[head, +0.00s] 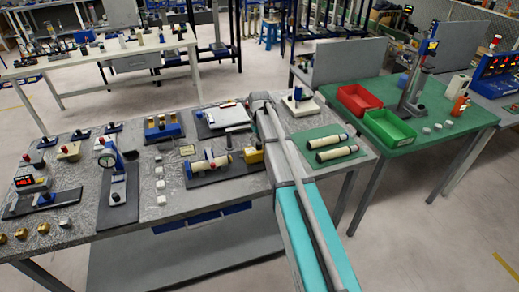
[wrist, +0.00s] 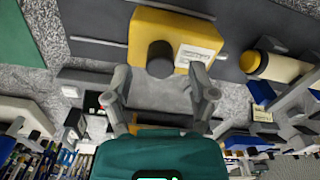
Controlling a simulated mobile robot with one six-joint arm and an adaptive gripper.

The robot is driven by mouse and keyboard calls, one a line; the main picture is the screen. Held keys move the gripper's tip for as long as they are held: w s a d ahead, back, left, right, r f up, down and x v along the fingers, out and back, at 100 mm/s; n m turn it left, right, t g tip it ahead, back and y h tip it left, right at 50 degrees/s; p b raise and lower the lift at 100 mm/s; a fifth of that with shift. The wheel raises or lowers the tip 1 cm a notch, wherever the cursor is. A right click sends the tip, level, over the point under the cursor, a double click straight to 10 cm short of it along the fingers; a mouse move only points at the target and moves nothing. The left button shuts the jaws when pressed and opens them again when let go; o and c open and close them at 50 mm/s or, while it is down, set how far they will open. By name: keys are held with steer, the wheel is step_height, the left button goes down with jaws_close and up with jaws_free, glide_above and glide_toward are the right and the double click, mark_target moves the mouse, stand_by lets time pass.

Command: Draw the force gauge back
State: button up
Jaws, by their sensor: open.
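The force gauge (wrist: 178,28), a yellow block with a dark round knob (wrist: 160,58) and a white label, fills the top middle of the wrist view. In the head view the yellow gauge (head: 253,154) sits at the right end of a dark base plate, beside my arm. My gripper (wrist: 160,76) is open and empty. Its two fingers stand left and right of the knob's near end in the picture, with gaps on both sides. I cannot tell how far the fingertips are from the knob in depth. In the head view my arm partly hides the gripper.
Two cream cylinders (head: 335,148) lie on a green mat right of my arm. A grey laptop-like plate (head: 222,119) and a blue block with yellow pieces (head: 163,128) stand behind.

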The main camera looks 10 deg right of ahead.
steer(key=shift+f+b, duration=0.85)
steer(key=shift+f, duration=0.35)
jaws_close()
